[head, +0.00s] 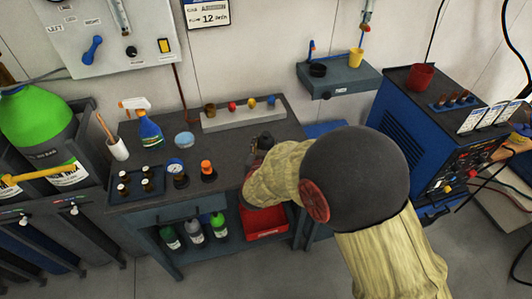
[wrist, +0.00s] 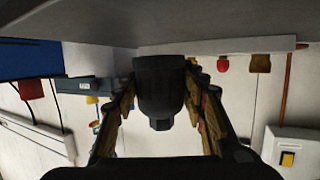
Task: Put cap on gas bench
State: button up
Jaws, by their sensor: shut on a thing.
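My gripper (head: 258,146) is low over the right part of the gas bench (head: 226,146), a table with a dark grey top. In the wrist view my gripper (wrist: 163,100) is shut on the cap (wrist: 160,85), a black cylinder with a small hex-shaped end. The fingers grip it from both sides. The cap's wide end faces the grey bench surface (wrist: 90,28) in that upside-down picture. I cannot tell whether it touches the surface. In the head view the cap is mostly hidden by my gripper and arm.
A pale rack with coloured knobs (head: 245,115) runs along the bench's back. An orange-topped fitting (head: 208,172), a gauge (head: 176,168), a bottle tray (head: 136,183), a round blue tin (head: 184,140) and a spray bottle (head: 150,131) stand left. The bench top between tin and gripper is clear.

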jog(key=shift+w+f+b, duration=0.15)
jog(key=shift+f+b, duration=0.4)
jog(key=shift+f, duration=0.4)
jog(key=shift+w+f+b, duration=0.15)
jog(key=shift+f+b, duration=0.35)
jog(key=shift+f, duration=0.45)
jog(key=shift+f, duration=0.15)
jog(key=o, duration=1.2)
jog(key=shift+s+r, duration=0.15)
jog(key=shift+r, duration=0.1)
jog(key=shift+p+v, duration=1.9)
jog(key=shift+v, duration=4)
